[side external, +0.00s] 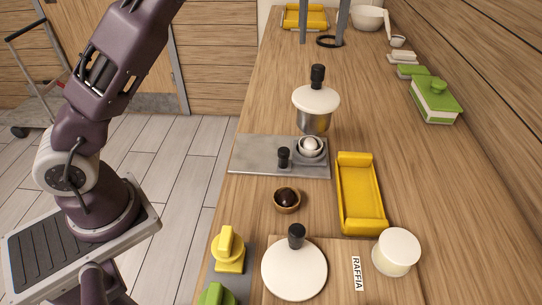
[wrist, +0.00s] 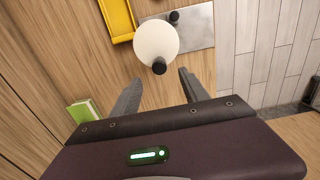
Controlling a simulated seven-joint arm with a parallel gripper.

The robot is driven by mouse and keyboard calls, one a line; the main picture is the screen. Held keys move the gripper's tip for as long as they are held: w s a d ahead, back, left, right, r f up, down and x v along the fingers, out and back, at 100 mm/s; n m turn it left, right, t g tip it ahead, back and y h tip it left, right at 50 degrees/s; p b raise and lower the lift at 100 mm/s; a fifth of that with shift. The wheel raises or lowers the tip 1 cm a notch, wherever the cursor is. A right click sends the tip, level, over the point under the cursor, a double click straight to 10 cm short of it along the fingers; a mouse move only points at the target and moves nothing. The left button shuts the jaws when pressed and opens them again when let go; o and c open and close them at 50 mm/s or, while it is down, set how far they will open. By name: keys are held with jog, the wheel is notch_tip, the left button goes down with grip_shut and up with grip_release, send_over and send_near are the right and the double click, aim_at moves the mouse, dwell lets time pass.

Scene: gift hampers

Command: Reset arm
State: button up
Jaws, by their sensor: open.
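My gripper (side external: 321,44) is open and hangs high above the counter at the top of the side view. Its two grey fingers are apart with nothing between them. In the wrist view my gripper (wrist: 160,78) also shows open and empty. A metal canister (side external: 314,121) with a white lid (side external: 316,98) and black knob stands upright at the back of a grey slab (side external: 250,155). In the wrist view the white lid (wrist: 155,38) lies just beyond my fingertips, apart from them in the picture.
A yellow tray (side external: 361,205) lies right of the slab. A wooden bowl (side external: 287,204), a round white lid (side external: 294,270) and a white tub (side external: 396,252) are nearer the camera. A green-topped box (side external: 435,97) stands along the wall side. The counter's middle right is clear.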

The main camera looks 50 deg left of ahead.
jog(key=s+a+r+m+t+h, duration=0.1)
jog(key=s+a+r, duration=0.15)
jog(key=s, duration=0.45)
jog(key=s+a+r+m+t+h, duration=0.1)
jog(key=s+r+t+h, duration=0.15)
jog(key=s, duration=0.55)
jog(key=s+d+f+m+t+y, duration=0.1)
jog(key=s+f+m, duration=0.2)
jog(key=s+f, duration=0.2)
jog(key=s+d+f+m+t+y, duration=0.1)
jog(key=s+f+m, duration=0.3)
jog(key=s, duration=0.8)
jog(key=shift+s+d+f+y, duration=0.15)
jog(key=shift+d+f+y, duration=0.2)
jog(key=shift+y, duration=0.4)
